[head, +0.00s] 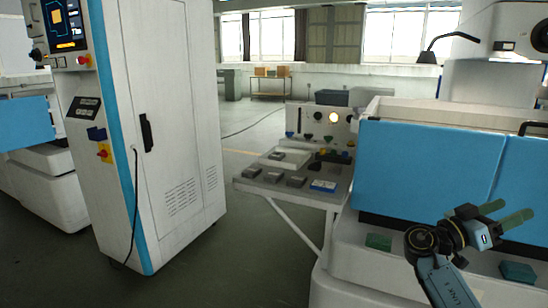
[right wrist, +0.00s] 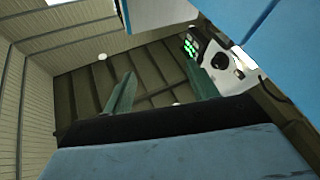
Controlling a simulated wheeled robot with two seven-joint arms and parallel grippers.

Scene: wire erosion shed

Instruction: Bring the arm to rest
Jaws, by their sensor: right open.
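My right arm comes in at the lower right of the head view. Its gripper (head: 508,219) has two green fingers that stand apart with nothing between them. It is in front of the blue-panelled machine (head: 425,170), and I cannot tell how large the gap to the panel is. In the right wrist view the gripper (right wrist: 160,98) points up towards the roof, with its fingers spread and empty. My left gripper does not show in either view.
A tall white control cabinet (head: 165,120) stands on the left. A side table (head: 255,184) with several small grey blocks and a blue item (head: 323,186) adjoins the machine. Bare floor (head: 235,245) lies between cabinet and table. A black lamp (head: 430,55) overhangs the machine.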

